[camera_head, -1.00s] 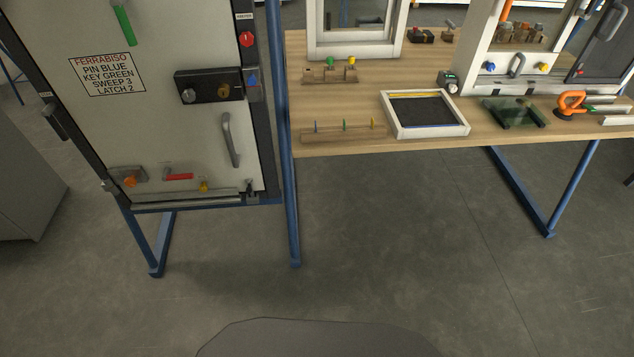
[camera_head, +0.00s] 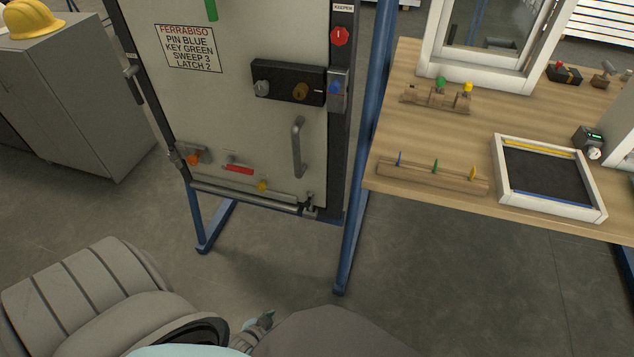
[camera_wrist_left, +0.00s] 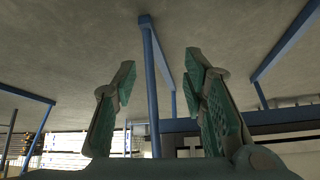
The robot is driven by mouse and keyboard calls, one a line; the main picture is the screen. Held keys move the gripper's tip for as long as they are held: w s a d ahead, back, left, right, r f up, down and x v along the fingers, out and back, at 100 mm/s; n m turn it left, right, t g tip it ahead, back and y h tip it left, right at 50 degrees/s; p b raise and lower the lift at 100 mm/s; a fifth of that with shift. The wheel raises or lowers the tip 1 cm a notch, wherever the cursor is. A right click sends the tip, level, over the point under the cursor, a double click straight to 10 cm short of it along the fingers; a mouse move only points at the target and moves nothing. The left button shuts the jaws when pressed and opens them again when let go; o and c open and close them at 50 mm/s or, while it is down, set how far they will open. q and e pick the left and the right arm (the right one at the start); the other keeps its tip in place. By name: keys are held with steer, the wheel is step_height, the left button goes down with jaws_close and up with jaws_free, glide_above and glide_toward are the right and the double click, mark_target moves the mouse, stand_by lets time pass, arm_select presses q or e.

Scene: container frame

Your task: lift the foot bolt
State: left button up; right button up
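The pale door panel (camera_head: 240,110) stands upright in a dark frame on blue legs. A small metal fitting, which looks like the foot bolt (camera_head: 309,206), sits at its lower right corner; its exact position is too small to tell. My left gripper (camera_head: 264,321) shows partly at the bottom of the head view, nearer to me and below the door, apart from the bolt. In the left wrist view my left gripper (camera_wrist_left: 160,72) has its two teal-padded fingers wide apart with nothing between them. My right gripper is not in view.
The door carries a grab handle (camera_head: 298,147), a red lever (camera_head: 238,169), an orange knob (camera_head: 193,159) and a yellow knob (camera_head: 262,186). A wooden workbench (camera_head: 400,60) with a white-framed tray (camera_head: 594,207) stands right. A grey cabinet (camera_head: 80,95) stands left. Floor before the door is clear.

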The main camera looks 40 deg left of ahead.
arm_select(q)
steer(key=w+a+n+t+y+b, duration=0.1)
steer(key=w+a+t+b, duration=0.3)
steer(key=w, duration=0.6)
steer(key=n+t+y+b, duration=0.4)
steer(key=t+b, duration=0.2)
steer(key=b, duration=0.1)
glide_toward(306, 206)
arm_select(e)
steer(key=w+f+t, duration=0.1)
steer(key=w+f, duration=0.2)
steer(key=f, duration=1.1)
arm_select(q)
steer(key=b+x, duration=0.5)
steer(key=x, duration=0.5)
steer(key=shift+w+b, duration=0.25)
steer(key=shift+b, duration=0.1)
steer(key=shift+w+a+r, duration=0.1)
steer(key=shift+w, duration=0.25)
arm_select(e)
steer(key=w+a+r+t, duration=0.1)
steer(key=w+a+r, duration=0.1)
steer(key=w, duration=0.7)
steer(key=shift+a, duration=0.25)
arm_select(q)
steer(key=shift+c, duration=0.3)
jaws_close()
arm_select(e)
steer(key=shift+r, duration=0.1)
